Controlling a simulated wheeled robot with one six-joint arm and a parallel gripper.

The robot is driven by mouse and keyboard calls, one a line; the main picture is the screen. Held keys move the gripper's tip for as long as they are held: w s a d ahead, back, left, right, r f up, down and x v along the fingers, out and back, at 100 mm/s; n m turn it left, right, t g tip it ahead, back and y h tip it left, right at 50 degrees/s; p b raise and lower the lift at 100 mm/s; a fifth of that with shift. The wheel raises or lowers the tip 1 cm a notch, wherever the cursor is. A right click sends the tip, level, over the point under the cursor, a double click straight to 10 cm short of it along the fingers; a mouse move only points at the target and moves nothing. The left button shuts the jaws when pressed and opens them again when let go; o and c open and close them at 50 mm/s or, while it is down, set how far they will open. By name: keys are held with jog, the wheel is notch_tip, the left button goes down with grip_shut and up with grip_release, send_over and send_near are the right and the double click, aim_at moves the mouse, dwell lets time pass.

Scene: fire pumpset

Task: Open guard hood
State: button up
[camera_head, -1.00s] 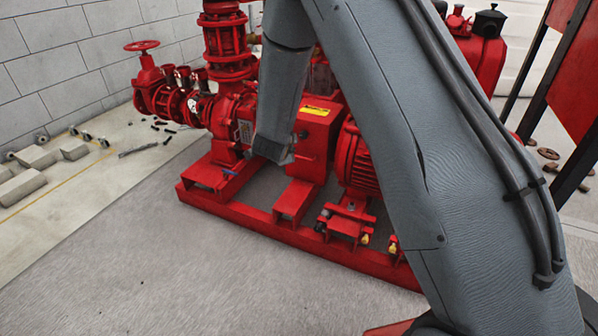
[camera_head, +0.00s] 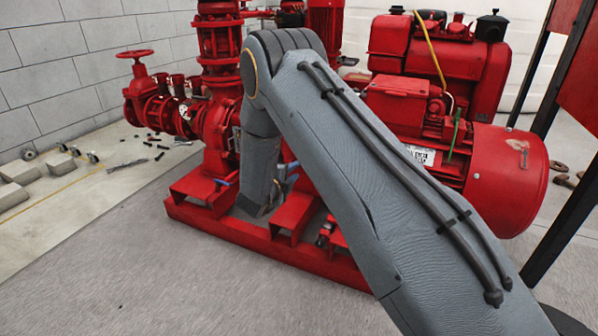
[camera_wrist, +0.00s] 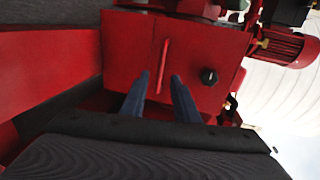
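The guard hood (camera_wrist: 130,48) appears in the wrist view as a red panel with a slim upright red handle (camera_wrist: 164,62) and a black knob (camera_wrist: 209,76) to the right of it. My gripper (camera_wrist: 161,75) is open. Its two blue-grey fingers point at the panel, one on each side of the handle's lower part. I cannot tell whether they touch it. In the head view my arm covers the hood and most of my gripper.
The red pump (camera_head: 221,125) stands left of my arm and a large red motor (camera_head: 508,172) right of it. The base frame (camera_head: 235,236) runs along the front. Dark posts (camera_head: 560,225) stand at the right. The floor in front is clear.

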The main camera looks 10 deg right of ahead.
jog(key=b+x, duration=0.1)
jog(key=x, duration=0.3)
jog(key=shift+w+d+f+b, duration=0.1)
jog(key=shift+w+d+b, duration=0.1)
jog(key=shift+w+b, duration=0.15)
grip_shut()
jog(key=shift+s, duration=0.1)
